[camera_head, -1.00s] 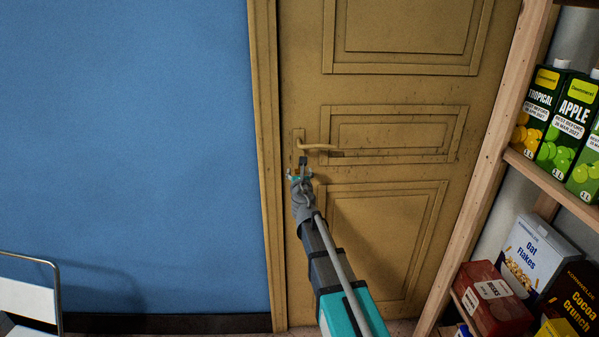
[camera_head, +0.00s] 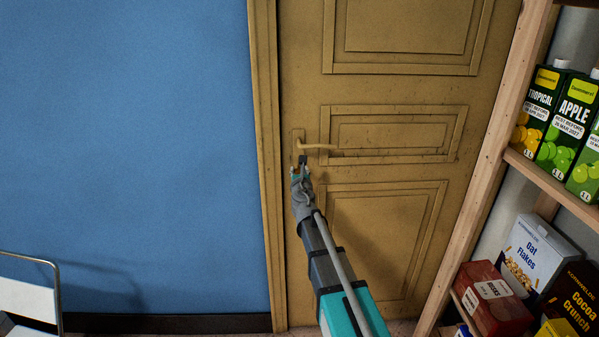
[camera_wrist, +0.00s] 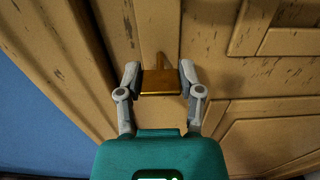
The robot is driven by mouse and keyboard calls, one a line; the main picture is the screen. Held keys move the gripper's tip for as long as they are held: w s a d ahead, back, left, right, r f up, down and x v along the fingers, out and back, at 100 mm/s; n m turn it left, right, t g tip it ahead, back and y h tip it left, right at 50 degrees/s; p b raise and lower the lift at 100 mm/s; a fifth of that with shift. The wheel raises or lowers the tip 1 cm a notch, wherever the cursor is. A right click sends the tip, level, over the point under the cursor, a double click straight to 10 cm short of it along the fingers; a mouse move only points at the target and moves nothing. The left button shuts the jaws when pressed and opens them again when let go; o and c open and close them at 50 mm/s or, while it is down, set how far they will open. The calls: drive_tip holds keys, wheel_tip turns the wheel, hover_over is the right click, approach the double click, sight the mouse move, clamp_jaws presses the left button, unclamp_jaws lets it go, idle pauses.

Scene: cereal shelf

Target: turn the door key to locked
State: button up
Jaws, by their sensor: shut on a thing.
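The door (camera_head: 385,172) is tan, panelled and closed. Its lever handle (camera_head: 318,147) points right on a plate near the door's left edge. In the wrist view, a brass-coloured key (camera_wrist: 160,83) sticks out from the door with its broad head lying across, between my fingertips. My gripper (camera_wrist: 160,77) is shut on the key's head, one finger at each side. In the head view my gripper (camera_head: 300,172) is just below the handle, and the key is hard to make out there. The lock behind the key is mostly hidden.
A wooden shelf (camera_head: 495,165) stands to the right, with juice cartons (camera_head: 538,110) above and cereal boxes (camera_head: 535,250) below. A blue wall (camera_head: 130,130) is on the left. A metal-framed object (camera_head: 30,300) stands at the lower left.

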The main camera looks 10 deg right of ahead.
drive_tip(key=shift+m, duration=0.3)
drive_tip(key=m, duration=0.8)
drive_tip(key=shift+m, duration=0.4)
drive_tip(key=m, duration=0.4)
drive_tip(key=shift+d, duration=0.1)
drive_tip(key=m, duration=0.4)
drive_tip(key=shift+f+m, duration=0.1)
drive_tip(key=shift+m, duration=0.2)
drive_tip(key=o, duration=1.1)
drive_tip(key=shift+o, duration=0.2)
drive_tip(key=shift+s, duration=0.1)
